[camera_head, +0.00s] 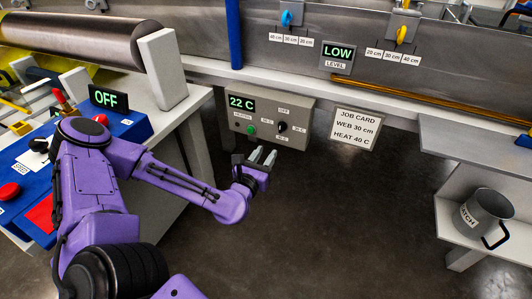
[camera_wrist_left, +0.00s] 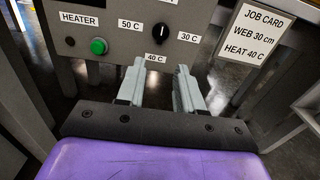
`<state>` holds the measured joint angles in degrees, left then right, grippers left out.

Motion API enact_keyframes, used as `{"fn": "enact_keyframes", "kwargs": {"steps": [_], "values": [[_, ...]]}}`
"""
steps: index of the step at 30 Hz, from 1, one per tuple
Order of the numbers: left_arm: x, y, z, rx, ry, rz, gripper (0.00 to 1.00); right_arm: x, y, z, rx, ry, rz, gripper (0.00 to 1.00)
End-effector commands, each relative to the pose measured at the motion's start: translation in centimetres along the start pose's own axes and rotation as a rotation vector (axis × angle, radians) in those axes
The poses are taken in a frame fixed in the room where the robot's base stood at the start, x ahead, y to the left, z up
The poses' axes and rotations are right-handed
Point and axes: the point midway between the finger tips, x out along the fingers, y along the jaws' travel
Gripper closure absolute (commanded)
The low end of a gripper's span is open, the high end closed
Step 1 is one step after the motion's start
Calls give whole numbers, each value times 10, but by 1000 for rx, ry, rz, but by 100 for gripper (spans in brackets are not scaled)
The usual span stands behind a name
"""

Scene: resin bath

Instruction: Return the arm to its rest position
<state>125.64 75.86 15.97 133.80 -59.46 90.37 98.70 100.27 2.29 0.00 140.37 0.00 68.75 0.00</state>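My left arm reaches in from the left in the head view, and its purple gripper (camera_head: 263,156) is in front of the heater control box (camera_head: 298,104). In the left wrist view the two grey fingers of that gripper (camera_wrist_left: 160,88) stand apart with nothing between them. The black heater knob (camera_wrist_left: 160,33) is just beyond the fingertips, apart from them. A pale mark on the knob seems to point up, away from the 40 C label. My right gripper is not in view.
The box display (camera_head: 241,104) reads 22 C, beside a green button (camera_head: 251,130). The job card (camera_head: 358,131) says web 30 cm, heat 40 C. A blue panel with an OFF display (camera_head: 109,98) lies near my left arm. A grey pitcher (camera_head: 484,217) stands right. The floor between is clear.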

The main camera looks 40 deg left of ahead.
Motion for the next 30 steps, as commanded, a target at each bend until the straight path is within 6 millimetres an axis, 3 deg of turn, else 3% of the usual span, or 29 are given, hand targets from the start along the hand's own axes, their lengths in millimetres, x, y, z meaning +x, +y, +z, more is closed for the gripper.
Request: {"fn": "enact_keyframes", "kwargs": {"steps": [11, 14, 19, 22, 25, 27, 30], "values": [[0, 0, 0, 56, 1, -3, 64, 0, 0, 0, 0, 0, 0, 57], [0, -1, -6, 231, 31, -9, 64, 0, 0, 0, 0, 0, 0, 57], [-14, -12, -48, 699, 214, -109, 64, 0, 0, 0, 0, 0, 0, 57], [-41, -29, -94, 1067, 347, -295, 64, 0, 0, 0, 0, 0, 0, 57], [-86, -38, -147, 1466, 464, -570, 64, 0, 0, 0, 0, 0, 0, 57], [-122, -36, -180, 1713, 521, -779, 64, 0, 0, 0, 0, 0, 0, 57], [-172, -22, -213, 1995, 571, -1064, 64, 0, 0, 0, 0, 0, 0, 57]]}}
